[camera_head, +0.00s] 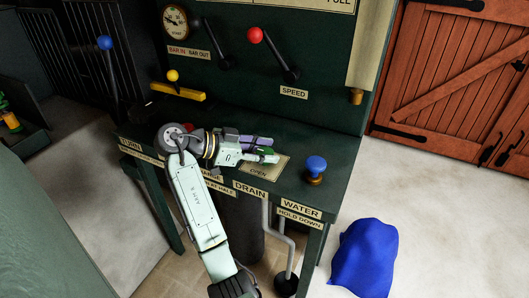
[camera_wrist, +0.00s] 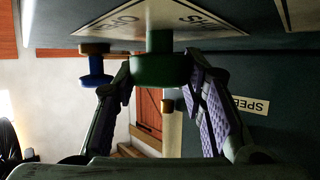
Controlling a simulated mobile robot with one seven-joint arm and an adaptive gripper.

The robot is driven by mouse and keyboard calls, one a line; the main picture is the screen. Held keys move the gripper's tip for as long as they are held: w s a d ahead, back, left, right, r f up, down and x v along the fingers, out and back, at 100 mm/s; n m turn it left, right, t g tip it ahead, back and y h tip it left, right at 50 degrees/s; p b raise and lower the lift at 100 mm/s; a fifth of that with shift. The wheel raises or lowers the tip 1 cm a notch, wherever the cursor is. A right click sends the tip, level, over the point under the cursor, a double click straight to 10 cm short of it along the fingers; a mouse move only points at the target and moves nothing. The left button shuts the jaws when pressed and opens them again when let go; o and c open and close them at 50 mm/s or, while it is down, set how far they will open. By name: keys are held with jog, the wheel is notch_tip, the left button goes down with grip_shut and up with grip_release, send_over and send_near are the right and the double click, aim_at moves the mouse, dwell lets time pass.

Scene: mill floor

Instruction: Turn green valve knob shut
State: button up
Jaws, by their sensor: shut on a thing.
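The green valve knob (camera_wrist: 160,70) shows in the wrist view on its stem, in front of a plate lettered "SHUT" and partly "OP…". That view is upside down. My gripper (camera_wrist: 160,77) has one purple-padded finger on each side of the knob and is shut on it. In the head view my gripper (camera_head: 265,153) is low over the "OPEN" plate (camera_head: 266,167) on the green bench, above the "DRAIN" label. There the knob is mostly hidden by the fingers, and its turn angle cannot be told.
A blue knob (camera_head: 316,169) stands to the right, above the "WATER" label. Behind are a red-balled lever (camera_head: 255,36), a yellow-balled lever (camera_head: 173,76) and a gauge (camera_head: 175,21). A blue heap (camera_head: 364,258) lies on the floor at right.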

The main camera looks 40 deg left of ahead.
jog(key=shift+f, duration=0.1)
dwell(0.3)
jog(key=o, duration=1.2)
jog(key=shift+c, duration=0.2)
jog(key=v, duration=1.2)
jog(key=shift+w, duration=0.1)
